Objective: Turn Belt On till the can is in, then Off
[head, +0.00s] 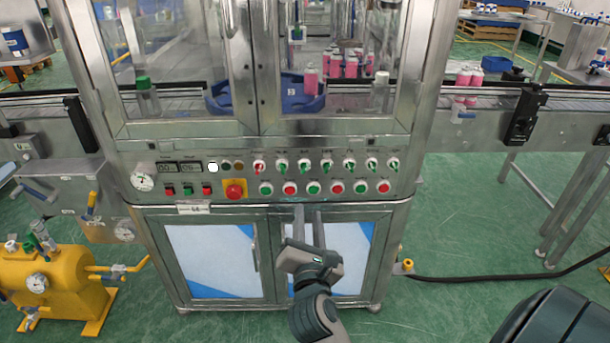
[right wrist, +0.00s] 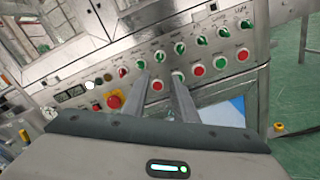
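The control panel (head: 330,178) runs across the front of the machine. Its upper row holds rotary switches, one red-marked (head: 259,168) and several green-marked (head: 304,165). Its lower row holds red and green buttons (head: 314,188). The labels are too small to tell which is Belt. My right gripper (head: 309,210) is just below the button row, pointing at the panel. In the right wrist view its fingers (right wrist: 160,78) are apart and empty, tips near a red button (right wrist: 157,86). A pink can (head: 311,80) stands inside behind glass; pink cans (head: 466,77) stand on the right conveyor (head: 490,97). My left gripper is out of view.
A red emergency button (head: 234,190) on a yellow plate sits left of the button row. Cabinet doors (head: 215,260) lie below the panel. A yellow tank (head: 50,285) with gauges stands at lower left. A dark hose (head: 480,278) crosses the green floor at right.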

